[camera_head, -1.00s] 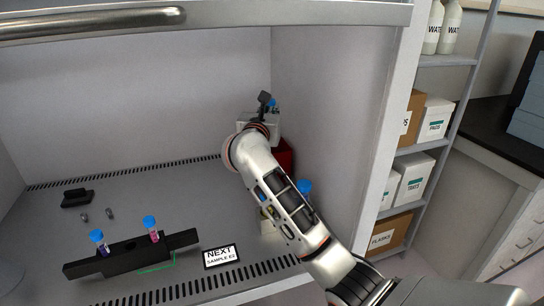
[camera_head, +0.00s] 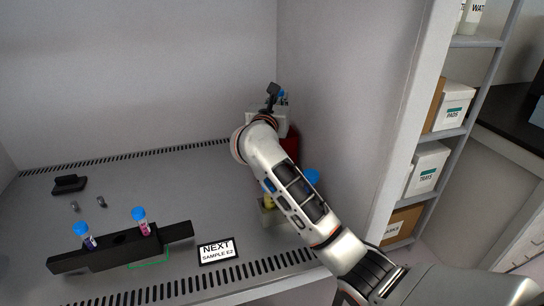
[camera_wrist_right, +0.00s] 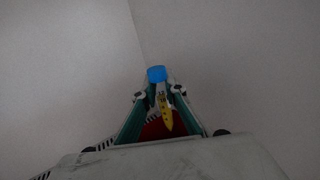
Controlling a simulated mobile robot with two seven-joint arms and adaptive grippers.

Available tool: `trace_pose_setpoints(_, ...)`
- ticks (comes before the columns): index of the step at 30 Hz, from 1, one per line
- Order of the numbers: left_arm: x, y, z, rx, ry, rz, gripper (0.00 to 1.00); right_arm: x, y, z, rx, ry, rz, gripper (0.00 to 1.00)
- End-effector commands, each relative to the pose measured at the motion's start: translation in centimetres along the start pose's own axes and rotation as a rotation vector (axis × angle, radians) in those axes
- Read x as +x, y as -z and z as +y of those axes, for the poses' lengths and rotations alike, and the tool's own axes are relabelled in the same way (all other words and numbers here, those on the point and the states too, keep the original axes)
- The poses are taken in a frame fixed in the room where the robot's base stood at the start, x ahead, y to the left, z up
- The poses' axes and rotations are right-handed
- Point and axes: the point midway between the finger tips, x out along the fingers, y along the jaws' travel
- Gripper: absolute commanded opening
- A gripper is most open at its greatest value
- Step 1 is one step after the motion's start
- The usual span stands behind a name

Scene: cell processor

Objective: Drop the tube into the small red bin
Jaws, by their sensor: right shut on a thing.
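My right gripper (camera_wrist_right: 158,108) is shut on a tube (camera_wrist_right: 163,105) with a blue cap and a yellow lower part, seen in the right wrist view. The tube's tapered end lies over the red bin (camera_wrist_right: 156,131), which shows just below it. In the head view the red bin (camera_head: 291,146) stands by the right wall of the cabinet, mostly hidden behind my right arm. The right gripper itself is largely hidden there behind its wrist. My left gripper does not show.
A black rack (camera_head: 112,247) holds two blue-capped tubes at the front left. A sign reading NEXT SAMPLE E2 (camera_head: 216,252) lies beside it. A small black object (camera_head: 69,184) sits farther back. The cabinet floor's middle is clear. Shelves with boxes (camera_head: 428,167) stand outside, right.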

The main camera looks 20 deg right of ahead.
Motion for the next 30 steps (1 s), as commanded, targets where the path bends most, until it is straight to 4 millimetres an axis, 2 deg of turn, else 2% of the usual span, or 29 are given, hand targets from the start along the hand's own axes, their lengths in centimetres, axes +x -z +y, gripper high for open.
trace_pose_setpoints(1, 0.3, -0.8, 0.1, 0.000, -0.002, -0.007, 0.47, 0.1, 0.9, 0.0, -0.002, 0.000, 0.001, 0.00)
trace_pose_setpoints(4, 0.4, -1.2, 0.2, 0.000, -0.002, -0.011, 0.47, 0.1, 1.4, -0.1, -0.001, 0.001, 0.000, 0.00)
trace_pose_setpoints(13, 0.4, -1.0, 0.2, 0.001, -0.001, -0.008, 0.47, 0.0, 1.3, 0.0, 0.001, 0.001, -0.001, 0.00)
trace_pose_setpoints(14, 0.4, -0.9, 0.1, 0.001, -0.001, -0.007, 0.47, 0.0, 1.3, 0.0, 0.001, 0.001, -0.001, 0.16)
trace_pose_setpoints(15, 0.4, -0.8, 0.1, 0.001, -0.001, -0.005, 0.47, 0.0, 1.4, 0.0, 0.001, 0.001, -0.001, 0.26)
trace_pose_setpoints(16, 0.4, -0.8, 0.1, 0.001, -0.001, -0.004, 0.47, 0.0, 1.4, 0.0, 0.001, 0.001, -0.001, 0.30)
trace_pose_setpoints(26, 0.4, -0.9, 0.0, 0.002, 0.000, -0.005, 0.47, -0.1, 1.4, 0.0, 0.001, 0.000, 0.000, 0.30)
trace_pose_setpoints(30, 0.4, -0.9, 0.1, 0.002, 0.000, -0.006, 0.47, -1.2, 1.6, 0.1, 0.003, -0.002, 0.002, 0.30)
